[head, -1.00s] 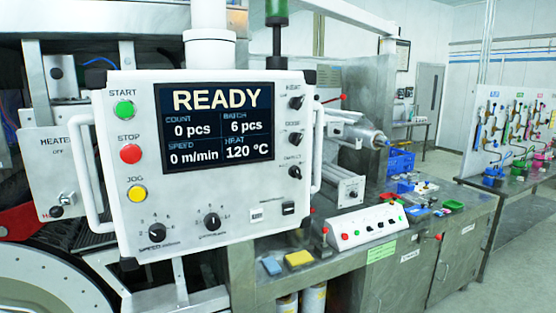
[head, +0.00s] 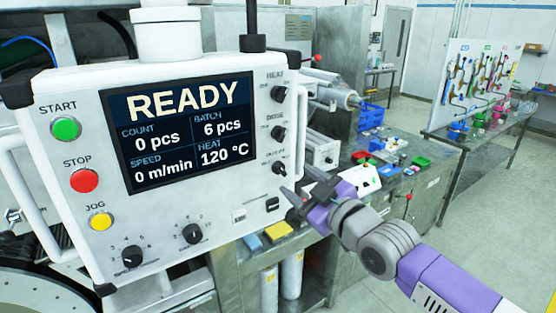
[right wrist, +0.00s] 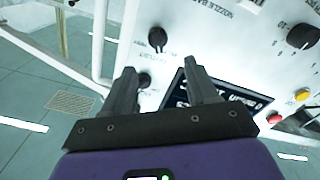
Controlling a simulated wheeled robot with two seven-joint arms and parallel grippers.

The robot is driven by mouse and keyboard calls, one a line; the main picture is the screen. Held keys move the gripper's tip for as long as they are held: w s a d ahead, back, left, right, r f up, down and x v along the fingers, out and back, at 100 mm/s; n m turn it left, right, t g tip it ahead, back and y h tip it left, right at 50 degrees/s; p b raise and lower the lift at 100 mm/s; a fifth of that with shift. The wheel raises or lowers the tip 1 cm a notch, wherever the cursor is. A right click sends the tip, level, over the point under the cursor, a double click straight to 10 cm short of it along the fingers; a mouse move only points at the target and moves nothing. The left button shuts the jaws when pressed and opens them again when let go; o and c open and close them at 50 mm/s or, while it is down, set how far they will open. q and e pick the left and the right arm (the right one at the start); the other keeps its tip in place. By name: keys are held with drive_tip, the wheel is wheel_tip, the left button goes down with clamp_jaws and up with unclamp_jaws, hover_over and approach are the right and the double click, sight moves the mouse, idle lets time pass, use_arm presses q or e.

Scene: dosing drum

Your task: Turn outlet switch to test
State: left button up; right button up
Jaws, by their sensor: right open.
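The outlet switch (head: 279,168) is the lowest of three small black knobs down the right side of the white control panel (head: 215,215). Its pointer position is too small to read for sure. In the right wrist view, which looks at the panel upside down, the outlet switch (right wrist: 157,38) lies beyond the fingertips, and the dose knob (right wrist: 144,80) shows between the fingers. My right gripper (head: 295,182) is open and empty, just right of and below the outlet switch, with no visible contact. It also shows in the right wrist view (right wrist: 160,66). My left gripper is not in view.
The panel screen (head: 187,137) reads READY. The heat knob (head: 279,93) and dose knob (head: 279,133) sit above the outlet switch. A white handle (head: 301,125) runs along the panel's right edge. A bench (head: 430,170) with small parts stands behind my right arm.

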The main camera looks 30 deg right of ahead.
sight(281, 168)
drive_tip(key=w, duration=0.5)
drive_tip(key=w+p, duration=0.1)
drive_tip(key=w, duration=0.1)
drive_tip(key=shift+w+a, duration=0.15)
drive_tip(key=shift+a, duration=0.15)
drive_tip(key=c, duration=1)
drive_tip(key=shift+c, duration=0.2)
